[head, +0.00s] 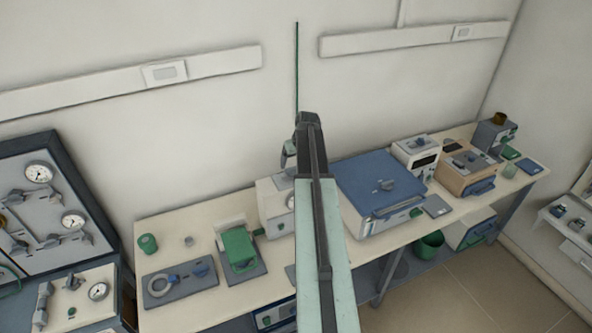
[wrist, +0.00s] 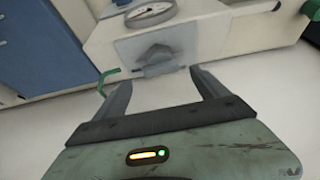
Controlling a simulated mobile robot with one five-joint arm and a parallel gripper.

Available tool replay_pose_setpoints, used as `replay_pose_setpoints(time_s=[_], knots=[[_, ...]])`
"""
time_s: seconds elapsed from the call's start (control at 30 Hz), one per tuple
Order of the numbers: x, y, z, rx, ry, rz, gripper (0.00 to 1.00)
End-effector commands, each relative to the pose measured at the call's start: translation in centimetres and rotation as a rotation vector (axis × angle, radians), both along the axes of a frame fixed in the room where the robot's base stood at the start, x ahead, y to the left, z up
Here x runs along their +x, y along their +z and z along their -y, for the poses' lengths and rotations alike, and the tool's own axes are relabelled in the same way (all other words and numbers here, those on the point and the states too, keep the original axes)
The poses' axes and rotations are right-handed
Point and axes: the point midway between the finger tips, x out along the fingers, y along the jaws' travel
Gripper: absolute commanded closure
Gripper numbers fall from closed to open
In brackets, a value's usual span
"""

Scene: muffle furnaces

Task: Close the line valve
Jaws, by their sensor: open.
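In the wrist view, my gripper (wrist: 160,78) is open, with its two grey fingers spread and nothing between them. Beyond the fingertips is a grey valve handle (wrist: 155,60) on the front of a cream box (wrist: 195,42). A round dial gauge (wrist: 150,13) sits above the handle. The handle looks apart from the fingers. No label shows, so I cannot tell for sure that it is the line valve. In the head view, a cream box with a gauge (head: 270,203) stands on the bench, partly hidden by my arm. My gripper is not clear there.
The bench (head: 205,307) also holds a green device (head: 238,246) on a grey plate, a blue-topped unit (head: 375,180) and an orange-tan unit (head: 467,170). A grey panel with gauges and valves (head: 52,205) stands at left. In the wrist view, a green hooked piece (wrist: 105,78) is near the left finger.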

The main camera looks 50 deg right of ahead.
Motion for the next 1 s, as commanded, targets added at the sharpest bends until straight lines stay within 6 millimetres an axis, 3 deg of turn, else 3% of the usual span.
replay_pose_setpoints(time_s=[0.03, 0.2, 0.53, 0.77, 0.8, 1.0], knots=[[0.5, -1.8, 0.2, 0.0, 0.001, 0.0, 0.16], [1.5, -4.3, 0.6, 0.0, 0.001, 0.0, 0.16], [1.7, -4.4, 0.7, 0.0, 0.0, 0.0, 0.16], [1.7, -4.4, 0.7, -0.001, -0.001, 0.0, 0.79], [1.8, -4.4, 2.3, 0.001, -0.004, 0.0, 0.76], [1.5, -4.4, 1.2, -0.004, 0.015, 0.0, 0.79]])
